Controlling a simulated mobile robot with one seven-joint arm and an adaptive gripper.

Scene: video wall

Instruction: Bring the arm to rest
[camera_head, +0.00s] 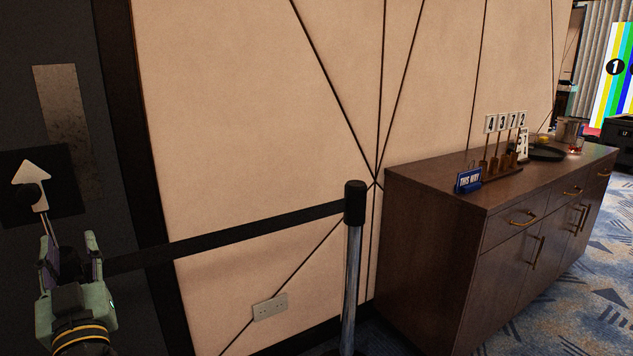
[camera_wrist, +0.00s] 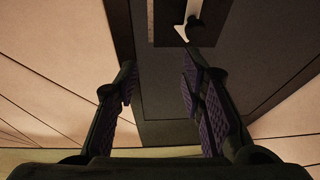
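My gripper (camera_head: 70,250) is at the lower left of the head view, in front of a dark panel. Its two fingers stand apart with nothing between them; the wrist view shows the same open gap (camera_wrist: 158,82). A white arrow-shaped pointer (camera_head: 31,172) on a black square plate (camera_head: 66,192) is on the dark panel just above my gripper, its broad head upward. Its thin lower end runs down toward my left finger in the head view; I cannot tell whether they touch. In the wrist view the white pointer (camera_wrist: 189,18) shows beyond the right fingertip.
A black belt (camera_head: 240,231) runs from behind my gripper to a post (camera_head: 354,205). A brown cabinet (camera_head: 430,235) stands at right, bearing number tags (camera_head: 505,122), a blue sign (camera_head: 469,180) and a dark tray (camera_head: 546,153). Patterned carpet (camera_head: 590,290) is clear at lower right.

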